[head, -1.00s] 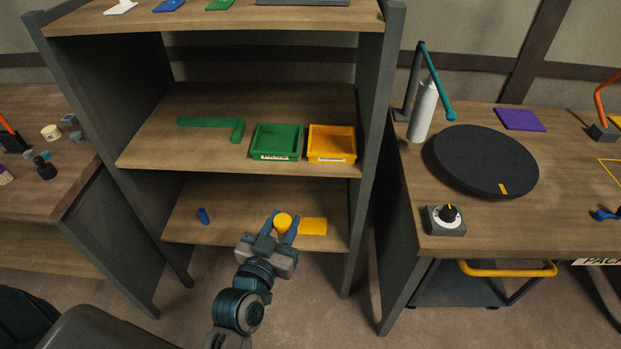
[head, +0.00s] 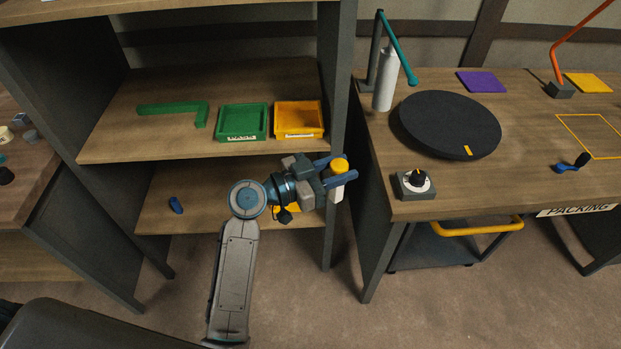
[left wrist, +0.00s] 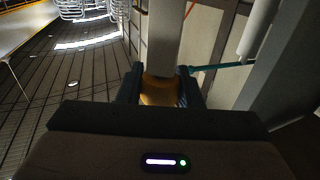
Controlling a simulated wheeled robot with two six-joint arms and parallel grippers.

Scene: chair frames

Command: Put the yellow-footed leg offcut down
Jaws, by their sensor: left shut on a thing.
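The leg offcut (head: 337,191) is a short pale piece with a yellow foot (head: 339,164) at its upper end. My left gripper (head: 338,172) is shut on it near the yellow foot, in front of the shelf unit's right upright. The offcut hangs upright in the air, clear of any surface. In the left wrist view the yellow foot (left wrist: 158,91) sits between the fingers, with the pale leg (left wrist: 166,40) reaching away. My right gripper is out of view.
The lower shelf (head: 220,212) holds a blue piece (head: 176,205) and a yellow patch (head: 289,208) mostly behind my arm. The shelf above holds green and yellow trays (head: 299,119). The right bench (head: 375,165) has a black turntable (head: 449,125), a dial box (head: 415,184) and bare wood around them.

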